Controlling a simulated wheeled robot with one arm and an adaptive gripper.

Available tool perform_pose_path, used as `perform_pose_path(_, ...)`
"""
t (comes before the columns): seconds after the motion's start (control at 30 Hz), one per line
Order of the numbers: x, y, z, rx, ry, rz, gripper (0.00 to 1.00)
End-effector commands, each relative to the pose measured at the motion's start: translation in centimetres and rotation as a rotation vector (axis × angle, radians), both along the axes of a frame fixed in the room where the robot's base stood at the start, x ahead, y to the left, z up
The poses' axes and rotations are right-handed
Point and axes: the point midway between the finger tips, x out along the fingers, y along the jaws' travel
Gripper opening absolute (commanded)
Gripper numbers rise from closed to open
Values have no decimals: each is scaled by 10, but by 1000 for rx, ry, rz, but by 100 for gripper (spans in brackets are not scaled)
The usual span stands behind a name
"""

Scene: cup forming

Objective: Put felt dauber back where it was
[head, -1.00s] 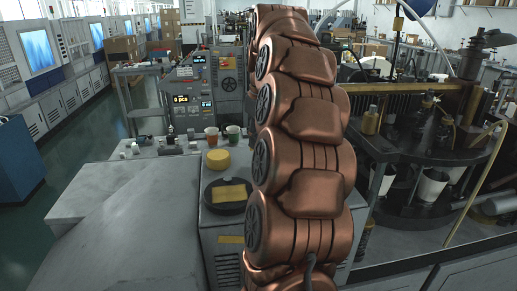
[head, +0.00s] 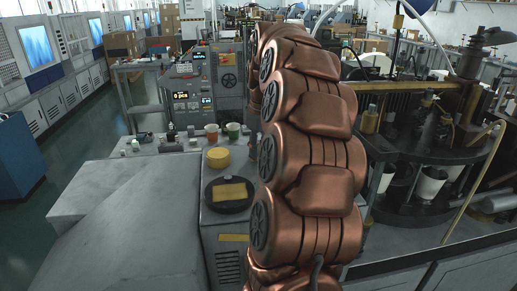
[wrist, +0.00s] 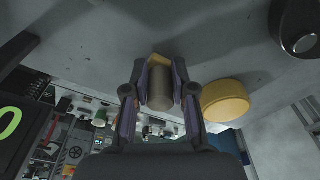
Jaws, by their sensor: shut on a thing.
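In the wrist view my gripper (wrist: 160,88) is shut on the felt dauber (wrist: 160,92), a grey-brown cylinder with a yellowish end at the top of the picture. One finger lies on each side of it. Beside the right finger is a round yellow block (wrist: 225,100), apart from the dauber. In the head view the yellow block (head: 218,158) stands on the grey cabinet top, behind a black round dish (head: 214,204) holding a flat yellow pad (head: 229,191). My copper arm hides the gripper and dauber in the head view.
Two cups, one reddish (head: 211,131) and one green (head: 233,130), stand behind the yellow block. A control panel with lit displays (head: 187,100) rises behind. A round machine table (head: 425,150) with white cups is at right. The grey surface (head: 130,200) at left is clear.

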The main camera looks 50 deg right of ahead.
Motion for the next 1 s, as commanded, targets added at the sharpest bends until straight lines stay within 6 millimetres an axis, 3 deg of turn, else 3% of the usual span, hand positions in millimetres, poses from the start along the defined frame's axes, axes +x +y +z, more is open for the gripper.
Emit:
perform_pose_path(0.27, 0, 0, 0, 0, 0, 0, 50)
perform_pose_path(0.7, 0, 0, 5, -1, -2, 0, 50)
perform_pose_path(1.0, -2, -1, 30, -4, -6, -1, 50)
